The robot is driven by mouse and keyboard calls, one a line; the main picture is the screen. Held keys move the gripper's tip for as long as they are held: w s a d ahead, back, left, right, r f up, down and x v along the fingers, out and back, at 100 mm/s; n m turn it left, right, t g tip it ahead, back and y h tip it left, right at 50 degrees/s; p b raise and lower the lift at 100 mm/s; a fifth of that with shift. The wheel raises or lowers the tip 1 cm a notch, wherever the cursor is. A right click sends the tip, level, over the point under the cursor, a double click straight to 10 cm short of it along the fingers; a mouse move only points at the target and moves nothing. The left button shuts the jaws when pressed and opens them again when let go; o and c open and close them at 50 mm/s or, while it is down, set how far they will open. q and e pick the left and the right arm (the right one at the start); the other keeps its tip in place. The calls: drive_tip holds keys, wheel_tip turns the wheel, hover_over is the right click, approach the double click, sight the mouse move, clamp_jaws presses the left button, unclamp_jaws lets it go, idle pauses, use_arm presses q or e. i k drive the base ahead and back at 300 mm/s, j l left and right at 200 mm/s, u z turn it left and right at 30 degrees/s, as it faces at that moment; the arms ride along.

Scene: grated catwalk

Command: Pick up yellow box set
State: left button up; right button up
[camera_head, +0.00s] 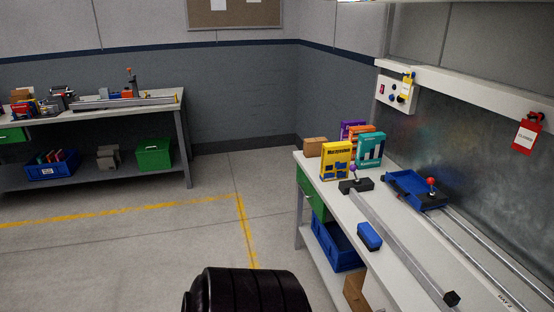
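A yellow box (336,162) with dark lettering and blue shapes stands upright near the left end of the workbench on the right. A teal box (370,150) stands close to its right, with an orange box (358,130) and a purple box (347,128) behind. A small brown box (315,147) is at its left, near the bench edge. I see no gripper in the head view. A black rounded part, which seems to be mine, shows at the bottom centre, well short of the yellow box.
The bench (384,232) also carries a blue tray (405,183), a blue block (369,237) and a long rail with a black end block (355,186). A second workbench (150,108) stands at the back left. The floor (130,255) between them is clear, with yellow lines.

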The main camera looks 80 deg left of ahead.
sight(336, 156)
drive_tip(key=j+u, duration=0.15)
drive_tip(key=u, duration=1.9)
